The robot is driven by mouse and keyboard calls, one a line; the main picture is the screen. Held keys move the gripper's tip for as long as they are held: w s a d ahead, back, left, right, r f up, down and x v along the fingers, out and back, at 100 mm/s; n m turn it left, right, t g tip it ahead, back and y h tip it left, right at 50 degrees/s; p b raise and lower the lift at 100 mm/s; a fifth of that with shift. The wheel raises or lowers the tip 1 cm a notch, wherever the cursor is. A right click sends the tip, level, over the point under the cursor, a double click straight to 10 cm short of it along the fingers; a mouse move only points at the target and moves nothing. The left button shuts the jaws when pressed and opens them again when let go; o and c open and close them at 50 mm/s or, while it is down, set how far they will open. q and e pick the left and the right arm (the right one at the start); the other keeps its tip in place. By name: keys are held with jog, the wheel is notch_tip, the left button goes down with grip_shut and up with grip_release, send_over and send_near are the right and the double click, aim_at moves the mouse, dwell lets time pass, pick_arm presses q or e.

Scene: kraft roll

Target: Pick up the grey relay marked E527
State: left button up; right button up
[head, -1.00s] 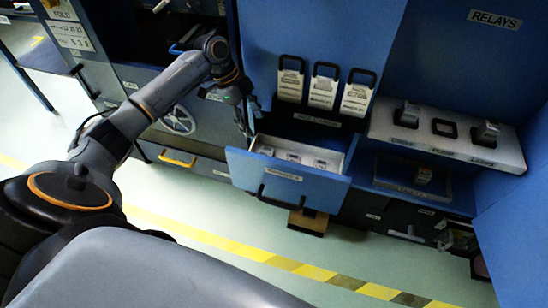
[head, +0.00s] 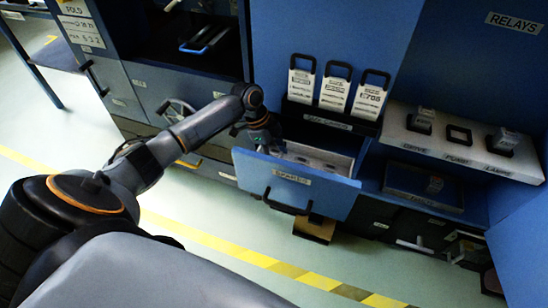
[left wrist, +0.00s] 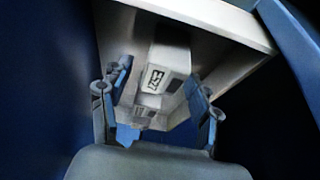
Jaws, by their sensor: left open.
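A blue-fronted drawer labelled SPARES (head: 305,190) stands open, with small grey items inside. My left gripper (head: 272,147) is at the drawer's left end in the head view, its fingertips hard to make out there. In the left wrist view my left gripper (left wrist: 158,78) is open, one finger on each side of a light grey relay (left wrist: 172,60). The relay has a small dark-framed label, turned in the picture; I cannot read the whole marking. A second small grey item (left wrist: 146,118) shows lower between the fingers. My right gripper is not in view.
The drawer's pale wall (left wrist: 225,20) lies close beyond the fingers. Three white black-handled cards (head: 335,92) stand behind the drawer. A pale shelf (head: 452,150) with relays and labels is at right.

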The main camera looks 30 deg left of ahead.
pick_arm(q)
jog(key=shift+d+f, duration=0.1)
jog(key=shift+f, duration=0.15)
jog(key=c, duration=1.3)
jog(key=shift+r, duration=0.2)
